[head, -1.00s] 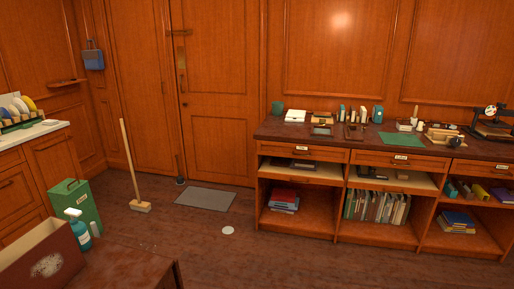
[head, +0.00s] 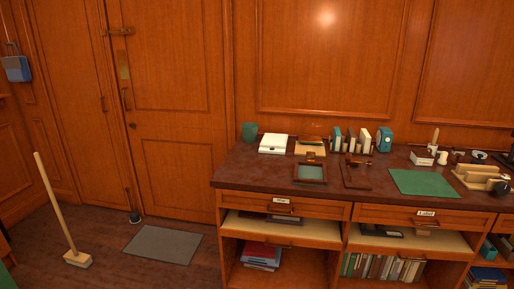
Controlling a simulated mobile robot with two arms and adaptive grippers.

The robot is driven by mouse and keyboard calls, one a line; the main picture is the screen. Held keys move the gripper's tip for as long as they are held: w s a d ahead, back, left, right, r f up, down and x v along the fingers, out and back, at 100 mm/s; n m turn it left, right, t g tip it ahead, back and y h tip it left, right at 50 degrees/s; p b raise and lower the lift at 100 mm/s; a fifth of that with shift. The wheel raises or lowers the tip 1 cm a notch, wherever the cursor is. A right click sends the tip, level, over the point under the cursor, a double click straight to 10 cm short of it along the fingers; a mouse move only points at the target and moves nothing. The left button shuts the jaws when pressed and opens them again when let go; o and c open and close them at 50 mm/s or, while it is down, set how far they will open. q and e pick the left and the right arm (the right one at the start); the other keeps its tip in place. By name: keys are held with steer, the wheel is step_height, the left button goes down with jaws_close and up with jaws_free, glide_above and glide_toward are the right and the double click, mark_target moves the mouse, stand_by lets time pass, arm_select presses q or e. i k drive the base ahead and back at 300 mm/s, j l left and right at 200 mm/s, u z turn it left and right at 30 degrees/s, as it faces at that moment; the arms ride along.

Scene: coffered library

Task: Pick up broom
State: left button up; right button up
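The broom (head: 58,212) stands on the wooden floor at the left of the head view. Its long pale handle leans up and to the left, and its wide head (head: 77,259) rests on the floor in front of the wood-panelled wall. Nothing holds it. Neither of my grippers shows in the head view.
A grey mat (head: 163,244) lies on the floor before the door (head: 165,130). A long desk with shelves (head: 235,178) fills the right side. The floor between broom and mat is clear.

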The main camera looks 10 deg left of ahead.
mark_target(73, 257)
steer(key=i+j+u, duration=0.1)
steer(key=i+u, duration=0.4)
steer(key=i+l+u, duration=0.1)
steer(key=i+u, duration=0.4)
steer(key=i+l+u, duration=0.3)
steer(key=i+u, duration=0.15)
steer(key=i+j+u, duration=0.15)
steer(key=i+u, duration=0.25)
steer(key=i, duration=0.2)
steer(key=i+u, duration=0.4)
steer(key=i, duration=0.2)
